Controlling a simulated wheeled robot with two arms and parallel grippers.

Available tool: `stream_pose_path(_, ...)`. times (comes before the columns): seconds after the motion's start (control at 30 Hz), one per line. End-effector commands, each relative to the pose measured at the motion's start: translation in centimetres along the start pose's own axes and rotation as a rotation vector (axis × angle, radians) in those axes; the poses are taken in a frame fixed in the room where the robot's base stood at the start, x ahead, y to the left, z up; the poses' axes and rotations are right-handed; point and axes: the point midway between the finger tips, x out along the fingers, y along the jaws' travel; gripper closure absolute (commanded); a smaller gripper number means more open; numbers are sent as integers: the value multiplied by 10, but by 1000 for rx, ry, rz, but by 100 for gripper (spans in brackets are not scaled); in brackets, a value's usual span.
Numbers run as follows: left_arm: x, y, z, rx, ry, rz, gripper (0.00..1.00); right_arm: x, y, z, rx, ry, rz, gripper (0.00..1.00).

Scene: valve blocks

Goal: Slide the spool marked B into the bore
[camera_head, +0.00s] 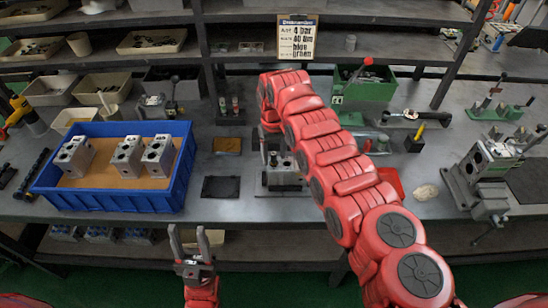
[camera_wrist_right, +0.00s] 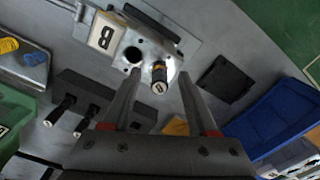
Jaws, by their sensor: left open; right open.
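The grey metal valve block (camera_wrist_right: 140,38) is in the right wrist view. It has one dark open bore (camera_wrist_right: 133,57) and a white plate with a black B (camera_wrist_right: 103,35). A black spool with an orange band (camera_wrist_right: 159,73) stands at the block beside that bore; its end mark is too small to read. My right gripper (camera_wrist_right: 160,80) is open, its fingertips on either side of the spool; contact is unclear. In the head view the block (camera_head: 284,178) is partly hidden by my right arm, which also hides the right gripper. My left gripper (camera_head: 188,234) is open and empty at the table's front.
A blue crate (camera_head: 108,202) holding several grey blocks stands at the left. A dark pad (camera_head: 221,187) and a brown pad (camera_head: 227,145) lie between crate and block. A black rack (camera_wrist_right: 95,92) holds two black-handled pieces. A vise (camera_head: 462,190) stands at the right.

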Motion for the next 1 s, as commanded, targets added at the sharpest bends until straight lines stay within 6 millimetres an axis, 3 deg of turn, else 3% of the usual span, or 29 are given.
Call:
stream_pose_path(0.3, -23, 1, 4, 0, 0, 0, 50, -75, -1, -1, -1, 7, 2, 41)
stream_pose_path(0.43, -22, 1, 4, 0, 0, 0, 50, -102, -2, -1, -2, 5, 2, 41)
stream_pose_path(0.67, 8, 0, -1, 0, 0, 0, 50, -147, 0, 0, -1, 6, 0, 41)
stream_pose_path(0.8, 20, -1, -4, 0, 0, 0, 50, -158, 0, 0, -1, 5, 1, 41)
stream_pose_path(1.0, 23, -1, -4, 0, 0, 0, 50, -161, 0, 0, -1, 4, 1, 41)
